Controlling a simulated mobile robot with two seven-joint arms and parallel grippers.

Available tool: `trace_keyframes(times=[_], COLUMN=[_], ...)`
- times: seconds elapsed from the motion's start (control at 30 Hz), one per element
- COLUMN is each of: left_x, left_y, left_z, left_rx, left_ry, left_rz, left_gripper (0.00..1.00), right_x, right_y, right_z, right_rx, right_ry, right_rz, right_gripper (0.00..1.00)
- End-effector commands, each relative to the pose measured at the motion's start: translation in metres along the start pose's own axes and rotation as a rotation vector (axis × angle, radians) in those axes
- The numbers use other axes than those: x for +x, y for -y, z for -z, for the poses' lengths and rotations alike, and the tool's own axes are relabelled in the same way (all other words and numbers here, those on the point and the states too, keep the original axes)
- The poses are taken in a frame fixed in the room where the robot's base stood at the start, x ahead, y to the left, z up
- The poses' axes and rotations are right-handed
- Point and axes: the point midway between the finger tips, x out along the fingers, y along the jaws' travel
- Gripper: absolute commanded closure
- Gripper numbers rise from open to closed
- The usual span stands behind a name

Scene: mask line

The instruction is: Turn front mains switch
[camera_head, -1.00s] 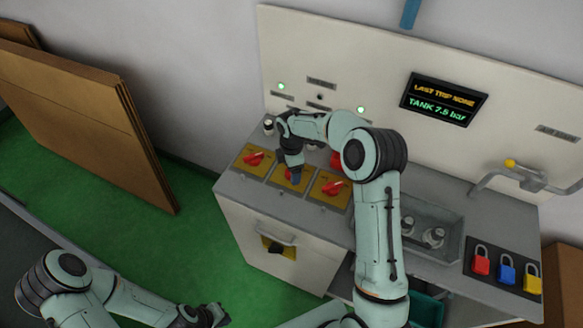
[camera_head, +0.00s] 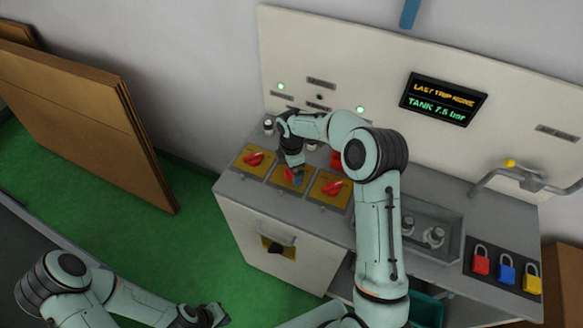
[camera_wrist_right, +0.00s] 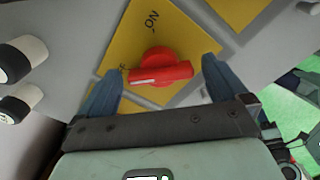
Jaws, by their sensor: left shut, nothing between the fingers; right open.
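Three red rotary switches on yellow plates stand in a row on the grey bench top: a left one (camera_head: 254,158), a middle one (camera_head: 289,174) and a right one (camera_head: 332,187). My right gripper (camera_head: 297,178) is low over the middle switch and partly hides it. In the right wrist view, my open right gripper (camera_wrist_right: 161,68) has one blue finger on each side of a red handle (camera_wrist_right: 162,73), with gaps. The handle lies crosswise; "ON" is printed on its plate. A black knob on a yellow plate (camera_head: 278,247) is on the cabinet front. My left gripper (camera_head: 213,315) is shut and empty, low at the front.
White-capped black knobs (camera_wrist_right: 22,57) stand beside the plates. A display (camera_head: 443,99) reads "TANK 7.5 bar". A metal tray (camera_head: 455,222), several coloured padlocks (camera_head: 507,268) and a yellow-tipped lever (camera_head: 510,163) are to the right. Brown boards (camera_head: 80,110) lean at left over green floor.

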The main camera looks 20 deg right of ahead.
Motion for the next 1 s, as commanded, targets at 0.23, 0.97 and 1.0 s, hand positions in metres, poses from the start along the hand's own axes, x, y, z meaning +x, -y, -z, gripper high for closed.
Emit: trace_keyframes(times=[0.23,0.97,1.0], left_x=[0.001,0.000,0.000], left_y=[0.001,0.000,0.000], left_z=[-0.002,0.000,0.000], left_rx=[-0.001,0.000,0.000], left_ry=[0.002,0.000,0.001], left_rz=[0.001,0.000,0.000], left_gripper=[1.00,1.00,1.00], right_x=[-0.025,-0.134,-0.134], right_y=[-0.001,0.000,0.000], right_z=[0.000,0.000,0.000], right_rx=[0.001,-0.001,-0.001], right_ry=[-0.001,0.000,0.000], right_rz=[-0.005,-0.001,0.000], right_gripper=[0.00,0.00,0.00])
